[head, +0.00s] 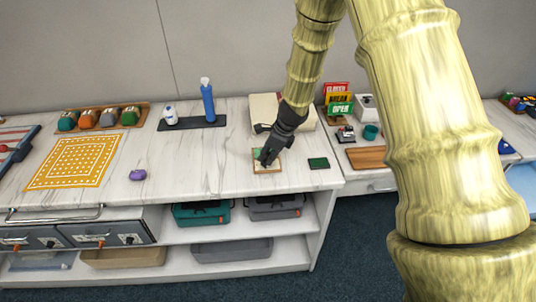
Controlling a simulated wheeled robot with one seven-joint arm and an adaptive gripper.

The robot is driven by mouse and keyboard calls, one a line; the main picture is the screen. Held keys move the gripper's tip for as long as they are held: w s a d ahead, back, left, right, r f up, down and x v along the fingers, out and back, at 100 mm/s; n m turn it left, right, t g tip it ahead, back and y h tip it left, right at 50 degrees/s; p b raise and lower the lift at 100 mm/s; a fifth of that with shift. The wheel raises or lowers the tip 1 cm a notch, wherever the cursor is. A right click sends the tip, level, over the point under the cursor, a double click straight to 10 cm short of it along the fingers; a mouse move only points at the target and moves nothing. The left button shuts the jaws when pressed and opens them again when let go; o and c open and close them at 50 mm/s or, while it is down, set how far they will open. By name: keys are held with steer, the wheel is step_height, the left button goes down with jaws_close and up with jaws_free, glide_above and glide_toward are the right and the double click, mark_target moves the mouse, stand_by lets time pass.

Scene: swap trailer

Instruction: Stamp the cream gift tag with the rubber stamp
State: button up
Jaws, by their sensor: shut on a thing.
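My gripper (268,158) points down over a small wood-edged board (267,172) near the front right of the marble-look counter. It is shut on a small dark thing, likely the rubber stamp, that the fingers mostly hide. A pale face, likely the cream gift tag, and a green patch (258,151) show on the board around the fingers. I cannot tell whether the held thing touches the board.
A purple lump (138,175) and a yellow patterned cloth (75,162) lie left. The counter between purple lump and board is clear.

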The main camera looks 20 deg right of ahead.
steer(key=shift+f, duration=0.5)
stand_by(2.0)
steer(key=shift+r+p, duration=3.55)
steer(key=shift+r, duration=0.05)
